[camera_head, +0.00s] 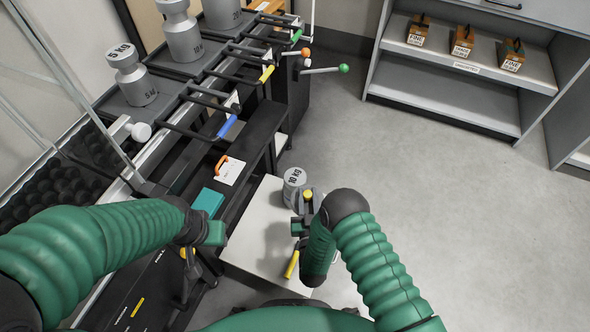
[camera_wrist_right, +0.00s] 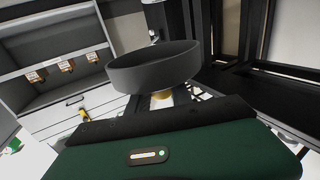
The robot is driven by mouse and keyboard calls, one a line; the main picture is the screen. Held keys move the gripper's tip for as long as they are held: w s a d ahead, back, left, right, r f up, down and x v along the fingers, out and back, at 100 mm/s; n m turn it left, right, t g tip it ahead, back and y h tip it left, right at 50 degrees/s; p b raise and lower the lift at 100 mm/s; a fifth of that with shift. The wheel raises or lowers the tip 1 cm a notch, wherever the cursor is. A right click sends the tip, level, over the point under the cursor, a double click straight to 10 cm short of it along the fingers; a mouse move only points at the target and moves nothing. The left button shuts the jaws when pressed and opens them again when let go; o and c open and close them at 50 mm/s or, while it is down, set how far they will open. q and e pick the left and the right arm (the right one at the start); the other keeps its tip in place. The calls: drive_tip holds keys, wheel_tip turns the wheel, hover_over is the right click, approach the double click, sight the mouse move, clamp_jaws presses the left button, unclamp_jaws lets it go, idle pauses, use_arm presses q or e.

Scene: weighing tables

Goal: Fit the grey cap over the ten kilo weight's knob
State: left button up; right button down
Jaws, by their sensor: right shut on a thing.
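A grey weight marked 10 KG (camera_head: 293,184) stands upright on the white tabletop in the head view, beside my right gripper. My right gripper (camera_head: 306,208) is shut and hangs just to the right of and in front of that weight. In the right wrist view, the dark grey round cap (camera_wrist_right: 153,67) is held in front of the wrist, its grip point partly hidden. The cap is hard to make out in the head view. My left gripper (camera_head: 190,275) hangs low at the left, away from the weight; its jaws are too dark to read.
The white tabletop (camera_head: 245,255) has a yellow-handled item (camera_head: 292,264) near its front. The rack at left holds a 5 KG weight (camera_head: 140,88), another 10 KG weight (camera_head: 184,42) and a larger weight (camera_head: 222,14). Grey shelves (camera_head: 455,105) stand far right; the floor between is clear.

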drive_tip(key=a+f, duration=0.2)
drive_tip(key=shift+s+a+h, duration=0.15)
drive_tip(key=shift+a+h, duration=0.15)
drive_tip(key=shift+w+a+f+b, duration=0.1)
drive_tip(key=shift+w+f+b, duration=0.35)
drive_tip(key=shift+w, duration=0.3)
drive_tip(key=b, duration=0.7)
hover_over(295, 176)
drive_tip(key=shift+s+f, duration=0.35)
drive_tip(key=shift+f, duration=0.25)
drive_tip(key=f+b, duration=0.3)
drive_tip(key=shift+w+f, duration=0.3)
drive_tip(key=shift+f, duration=0.05)
drive_tip(key=shift+r, duration=0.25)
use_arm(q)
drive_tip(key=s+x, duration=0.2)
drive_tip(key=x, duration=0.8)
drive_tip(key=shift+s+f+b, duration=0.3)
drive_tip(key=shift+f+b, duration=0.15)
drive_tip(key=shift+f, duration=0.25)
use_arm(e)
drive_tip(key=shift+f, duration=0.65)
drive_tip(key=c, duration=1.1)
unclamp_jaws()
drive_tip(key=shift+c, duration=0.2)
